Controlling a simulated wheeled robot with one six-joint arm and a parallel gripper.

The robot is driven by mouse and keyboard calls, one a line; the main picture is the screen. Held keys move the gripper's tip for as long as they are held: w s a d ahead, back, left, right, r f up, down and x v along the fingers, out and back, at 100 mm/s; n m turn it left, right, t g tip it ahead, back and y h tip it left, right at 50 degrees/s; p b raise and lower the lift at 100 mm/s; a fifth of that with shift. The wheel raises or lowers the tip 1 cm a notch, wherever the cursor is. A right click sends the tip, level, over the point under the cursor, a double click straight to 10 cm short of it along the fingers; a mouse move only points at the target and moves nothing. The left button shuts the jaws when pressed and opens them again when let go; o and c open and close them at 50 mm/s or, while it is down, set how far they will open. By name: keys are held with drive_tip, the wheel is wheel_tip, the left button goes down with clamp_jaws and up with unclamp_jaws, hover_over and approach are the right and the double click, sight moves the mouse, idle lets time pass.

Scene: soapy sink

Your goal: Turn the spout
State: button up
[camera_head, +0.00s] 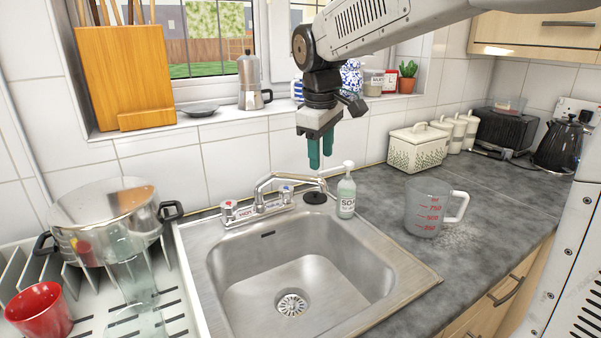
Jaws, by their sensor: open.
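The chrome spout (293,177) is part of the tap at the back of the steel sink (214,267). It arches up from the tap base, and its end appears to point right, toward the soap bottle. Two tap handles, one with a red mark (229,207) and one with a blue mark (286,192), stand on the base. My gripper (320,165), with green fingers pointing down, is above and behind the spout's right end. Its fingers are open with nothing between them. I cannot tell whether a finger touches the spout.
A soap bottle (346,197) stands right of the spout, close below my gripper. A measuring jug (427,210) sits on the grey worktop at right. A pot (107,222) and a red cup (38,309) are in the rack at left. The sink basin is empty.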

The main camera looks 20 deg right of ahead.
drive_tip(key=n, duration=0.2)
hover_over(301, 175)
drive_tip(key=s, duration=0.1)
wheel_tip(301, 175, down, 2)
drive_tip(key=f, duration=0.5)
drive_tip(key=w+f, duration=0.1)
drive_tip(key=f, duration=0.1)
drive_tip(key=shift+f, duration=0.25)
drive_tip(key=shift+c, duration=0.3)
clamp_jaws()
